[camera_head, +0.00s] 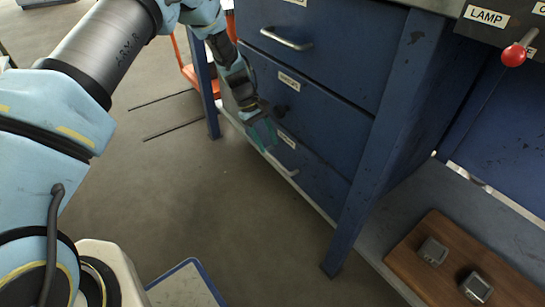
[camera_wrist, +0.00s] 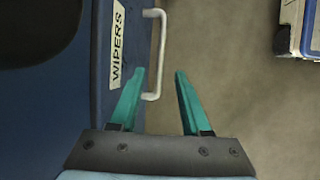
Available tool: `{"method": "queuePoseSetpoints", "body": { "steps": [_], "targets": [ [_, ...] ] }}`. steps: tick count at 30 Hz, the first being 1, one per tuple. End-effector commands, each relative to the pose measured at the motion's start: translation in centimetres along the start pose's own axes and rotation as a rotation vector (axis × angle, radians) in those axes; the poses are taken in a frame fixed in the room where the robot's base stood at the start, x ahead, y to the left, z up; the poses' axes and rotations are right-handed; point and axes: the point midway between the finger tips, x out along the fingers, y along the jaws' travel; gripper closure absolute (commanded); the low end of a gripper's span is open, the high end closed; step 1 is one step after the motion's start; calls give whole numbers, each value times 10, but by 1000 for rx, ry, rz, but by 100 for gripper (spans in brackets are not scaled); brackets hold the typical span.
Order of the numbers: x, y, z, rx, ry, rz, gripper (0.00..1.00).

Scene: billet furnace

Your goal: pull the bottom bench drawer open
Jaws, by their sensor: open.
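The bottom bench drawer (camera_head: 318,180) is a blue front low on the bench, and it looks shut. Its pale bar handle (camera_head: 284,167) shows just below my gripper in the head view. In the wrist view the handle (camera_wrist: 161,50) stands off the drawer front beside a label reading WIPERS (camera_wrist: 117,45). My gripper (camera_head: 269,147) has teal fingers that are open and empty. In the wrist view my gripper (camera_wrist: 161,75) has the handle's near end between its fingers, closer to the left one. I cannot tell the depth gap or whether they touch.
Two more drawers are above: a middle one (camera_head: 320,112) with a dark knob and a top one (camera_head: 345,45) with a bar handle. A bench leg (camera_head: 372,160) stands to the right. Open floor (camera_head: 240,215) lies in front. A wooden board (camera_head: 425,280) with metal blocks is at lower right.

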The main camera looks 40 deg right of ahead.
Motion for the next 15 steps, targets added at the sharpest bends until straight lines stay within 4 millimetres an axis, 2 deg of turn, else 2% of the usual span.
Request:
{"method": "queuePoseSetpoints", "body": {
  "steps": [1, 6, 10, 15],
  "targets": [
    [13, -1, 0, 1, -1, -2, 53],
    [39, -1, -1, 0, 0, -1, 53],
    [51, 0, 0, 0, 0, 0, 53],
    [56, 0, 0, 0, 1, 1, 53]
  ]
}}
